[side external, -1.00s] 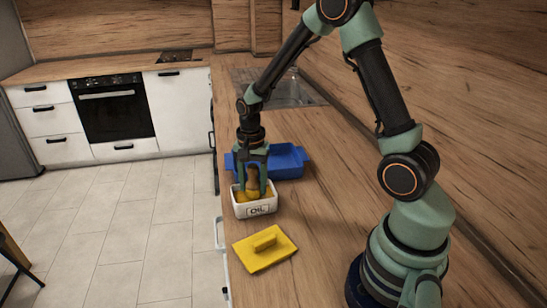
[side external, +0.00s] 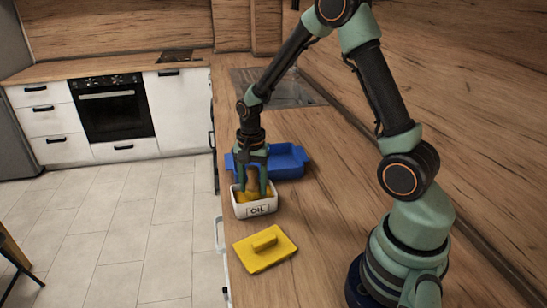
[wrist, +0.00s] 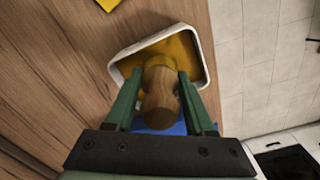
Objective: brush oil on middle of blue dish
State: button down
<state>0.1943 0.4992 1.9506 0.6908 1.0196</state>
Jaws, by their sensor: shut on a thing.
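A white oil dish (side external: 259,210) marked "OIL", with yellow oil inside, stands on the counter near its left edge; it also shows in the wrist view (wrist: 207,72). My gripper (side external: 253,188) is shut on the brown wooden handle of a brush (wrist: 160,92) and points down over the oil dish. The brush's lower end is in the oil dish; its bristles are hidden. In the wrist view my gripper's fingers (wrist: 158,100) are on both sides of the handle. The blue dish (side external: 290,162) is just behind the oil dish, partly hidden by my gripper.
A yellow lid (side external: 265,248) with a raised grip lies flat on the counter in front of the oil dish. A sink (side external: 290,90) is farther back. The counter's left edge is close to both dishes. Bare wooden counter (side external: 330,215) is free to the right.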

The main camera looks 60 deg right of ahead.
jog(key=shift+f, duration=0.4)
dwell(1.1)
jog(key=shift+r, duration=3.6)
jog(key=shift+s+a+r+n, duration=0.15)
jog(key=shift+a+r+n, duration=0.2)
jog(key=shift+n, duration=0.25)
jog(key=s+a+r+n, duration=0.5)
jog(key=a+r+n, duration=0.1)
jog(key=n, duration=0.9)
send_over(252, 169)
jog(key=w+d, duration=0.3)
jog(key=w, duration=0.1)
jog(key=f, duration=0.2)
jog(key=w+d+f+n, duration=0.15)
jog(key=d+f, duration=0.25)
jog(key=d, duration=0.4)
jog(key=w+d+f+n, duration=0.1)
jog(key=w+d+f, duration=0.25)
jog(key=d, duration=0.35)
jog(key=shift+m, duration=0.25)
jog(key=shift+s+f, duration=0.15)
jog(key=shift+f, duration=0.9)
jog(key=shift+s+f, duration=0.2)
jog(key=shift+f, duration=0.9)
jog(key=shift+s+f, duration=0.15)
jog(key=shift+f, duration=0.9)
